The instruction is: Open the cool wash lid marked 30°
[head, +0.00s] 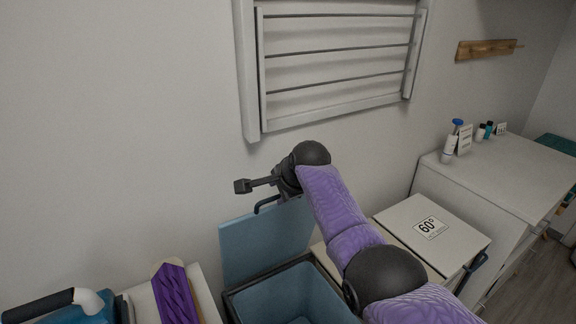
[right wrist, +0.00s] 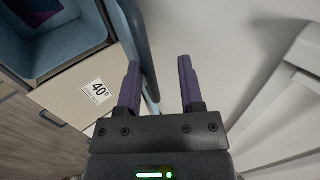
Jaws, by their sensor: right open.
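A bin in the row stands open, with a blue lining (head: 290,295). Its raised lid (head: 265,240) stands upright near the wall, blue inner face showing; no 30° mark is visible on it. A dark handle (head: 267,203) shows at the lid's top edge. My right gripper (head: 246,185) is just above and behind that edge, its fingers partly hidden. In the right wrist view the gripper (right wrist: 157,65) is open, with the lid's blue edge (right wrist: 134,30) running close by the left finger; contact is unclear. My left gripper is out of view.
A shut lid marked 60° (head: 408,215) lies to the right; a panel marked 40° (right wrist: 75,95) shows in the right wrist view. A drying rack (head: 340,60) hangs on the wall above. Bottles (head: 450,143) stand on the white counter (head: 500,170). A purple item (head: 176,292) lies left.

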